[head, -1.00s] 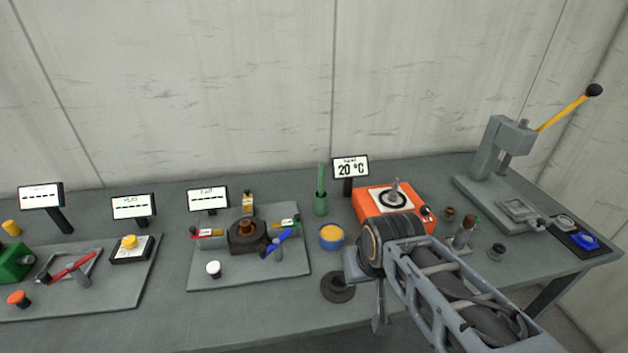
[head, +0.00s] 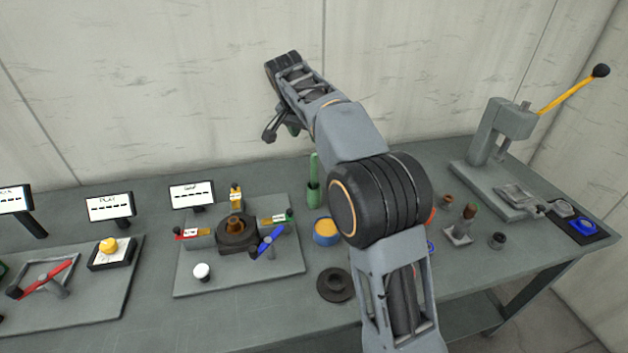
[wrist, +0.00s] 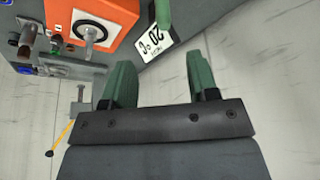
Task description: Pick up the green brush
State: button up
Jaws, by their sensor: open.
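The green brush (head: 314,165) stands upright in a green holder (head: 313,193) near the back of the bench, in the head view. Only its handle shows above the holder. My gripper (head: 281,132) is raised in front of the wall, above and left of the brush in the picture, and apart from it. In the wrist view my gripper (wrist: 161,85) has its two green fingers spread with nothing between them. A green piece (wrist: 163,14) at the top edge there looks like the brush or its holder; I cannot tell which.
A blue-and-orange pot (head: 326,232) and a dark ring (head: 335,285) stand near the holder. An orange device (wrist: 92,28) and a temperature sign (wrist: 155,42) show in the wrist view. A plate with a valve (head: 237,232) lies left; a press (head: 500,145) stands right.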

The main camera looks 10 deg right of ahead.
aim_at(313, 155)
jog(key=x, duration=0.5)
jog(key=w+x, duration=0.1)
jog(key=x, duration=0.2)
jog(key=shift+a, duration=0.1)
jog(key=shift+p+x, duration=0.45)
jog(key=shift+x, duration=2.5)
jog(key=shift+s, duration=0.15)
grip_shut()
jog(key=shift+r, duration=0.1)
